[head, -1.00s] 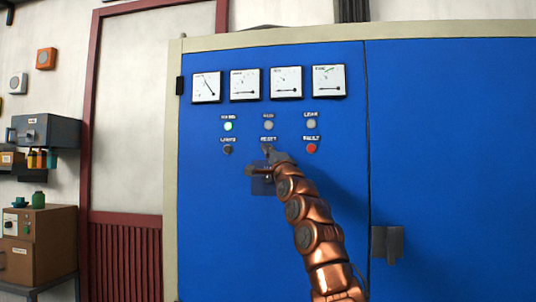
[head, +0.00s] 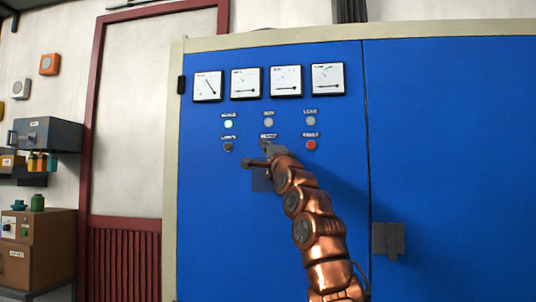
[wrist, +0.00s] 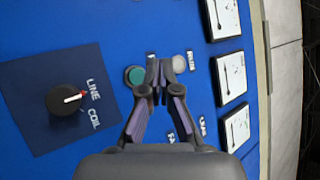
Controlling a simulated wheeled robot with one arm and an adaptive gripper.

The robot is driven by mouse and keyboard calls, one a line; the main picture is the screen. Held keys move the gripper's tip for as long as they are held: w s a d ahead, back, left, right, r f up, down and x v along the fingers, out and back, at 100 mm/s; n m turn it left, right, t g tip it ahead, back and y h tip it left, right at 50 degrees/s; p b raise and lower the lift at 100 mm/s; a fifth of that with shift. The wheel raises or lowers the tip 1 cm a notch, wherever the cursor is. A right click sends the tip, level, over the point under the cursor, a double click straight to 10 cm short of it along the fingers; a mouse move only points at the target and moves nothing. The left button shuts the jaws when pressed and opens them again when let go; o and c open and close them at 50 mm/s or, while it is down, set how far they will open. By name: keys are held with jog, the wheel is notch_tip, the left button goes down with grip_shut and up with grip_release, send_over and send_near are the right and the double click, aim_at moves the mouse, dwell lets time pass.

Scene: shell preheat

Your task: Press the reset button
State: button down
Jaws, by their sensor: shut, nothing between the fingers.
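The reset button (wrist: 134,76) is a round teal button on the blue cabinet front in the wrist view. Its label is mostly hidden behind my fingers. My gripper (wrist: 160,66) is shut and empty. Its fingertips appear just right of the button in that view, between it and a pale round lamp (wrist: 179,63). In the head view my gripper (head: 265,147) is at the panel just under the middle label of the lower row, and it hides the button there. I cannot tell whether the fingertips touch the panel.
A black LINE/COIL knob (wrist: 65,99) sits on a dark plate beside the button. A red button (head: 311,145) is to the right, a dark one (head: 228,147) to the left. Several meters (head: 246,83) run above. A cabinet handle (head: 388,240) sticks out at lower right.

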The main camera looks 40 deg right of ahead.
jog(key=shift+s+a+b, duration=0.4)
jog(key=shift+a+b, duration=0.1)
jog(key=shift+b, duration=0.05)
dwell(0.4)
